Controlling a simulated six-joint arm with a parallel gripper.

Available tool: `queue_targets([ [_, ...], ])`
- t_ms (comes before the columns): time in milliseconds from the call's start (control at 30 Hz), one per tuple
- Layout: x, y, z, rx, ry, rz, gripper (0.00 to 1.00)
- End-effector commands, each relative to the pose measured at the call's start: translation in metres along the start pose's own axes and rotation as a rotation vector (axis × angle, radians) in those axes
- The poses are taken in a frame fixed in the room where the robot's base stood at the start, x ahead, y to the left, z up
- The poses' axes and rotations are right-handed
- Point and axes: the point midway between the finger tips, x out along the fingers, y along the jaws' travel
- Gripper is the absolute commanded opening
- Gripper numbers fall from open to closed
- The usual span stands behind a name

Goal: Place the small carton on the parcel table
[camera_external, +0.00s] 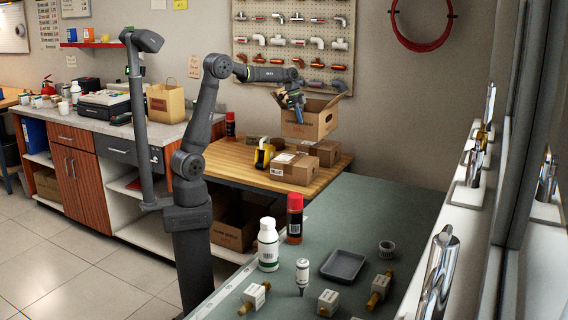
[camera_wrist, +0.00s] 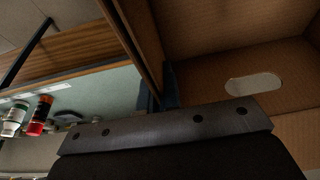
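An open brown carton (camera_external: 309,121) with raised flaps hangs at the back of the wooden table, its underside above the table's level. My gripper (camera_external: 296,104) points down at the carton's left side. In the wrist view the carton's inside (camera_wrist: 215,65) with an oval hand hole fills the right half. The fingers (camera_wrist: 160,88) sit astride the carton's wall and look shut on it. The wooden parcel table (camera_external: 225,160) stands below, with a bare left part. Whether the carton's underside touches the boxes below is hard to tell.
Taped parcels (camera_external: 292,169) and (camera_external: 325,152) another box lie on the table, beside a yellow-black tape dispenser (camera_external: 264,155). A spray can (camera_external: 230,124) stands at its back left. The green bench (camera_external: 350,220) in front holds bottles, a tray and fittings.

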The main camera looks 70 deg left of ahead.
Motion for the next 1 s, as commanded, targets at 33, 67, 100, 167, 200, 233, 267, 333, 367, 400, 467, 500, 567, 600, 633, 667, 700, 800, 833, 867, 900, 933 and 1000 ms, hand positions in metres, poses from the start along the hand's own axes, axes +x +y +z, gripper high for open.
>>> queue_targets([
  [33,-0.008,-0.009,0.023,-0.01,0.0,-0.004,0.0],
  [67,-0.012,-0.013,0.035,-0.009,0.0,-0.003,0.0],
  [100,-0.017,-0.018,0.052,-0.009,0.0,-0.003,0.0],
  [167,-0.025,-0.024,0.076,-0.009,0.0,-0.004,0.0],
  [200,-0.03,-0.027,0.093,-0.009,0.0,-0.003,0.0],
  [233,-0.034,-0.029,0.106,-0.009,0.0,-0.003,0.0],
  [267,-0.038,-0.031,0.118,-0.008,0.0,-0.003,0.0],
  [333,-0.047,-0.035,0.148,-0.009,0.0,-0.003,0.0],
  [367,-0.051,-0.035,0.16,-0.008,0.0,-0.002,0.0],
  [400,-0.057,-0.036,0.177,-0.008,0.0,-0.003,0.0],
  [467,-0.065,-0.036,0.203,-0.008,0.0,-0.003,0.0],
  [500,-0.07,-0.035,0.22,-0.009,0.0,-0.002,0.0],
  [567,-0.078,-0.033,0.245,-0.008,0.0,-0.003,0.0],
  [600,-0.084,-0.031,0.261,-0.008,0.0,-0.002,0.0],
  [633,-0.088,-0.029,0.274,-0.008,0.0,-0.002,0.0],
  [667,-0.092,-0.027,0.287,-0.009,0.0,-0.003,0.0],
  [700,-0.097,-0.023,0.303,-0.009,0.0,-0.003,0.0],
  [800,-0.11,-0.012,0.343,-0.009,0.0,-0.003,0.0],
  [833,-0.114,-0.008,0.354,-0.009,0.0,-0.003,0.0],
  [867,-0.118,-0.004,0.365,-0.01,0.0,-0.003,0.0],
  [900,-0.122,0.001,0.379,-0.009,0.001,-0.003,0.0],
  [933,-0.125,0.005,0.388,-0.009,0.0,-0.003,0.0],
  [1000,-0.132,0.014,0.407,-0.008,0.0,-0.004,0.0],
])
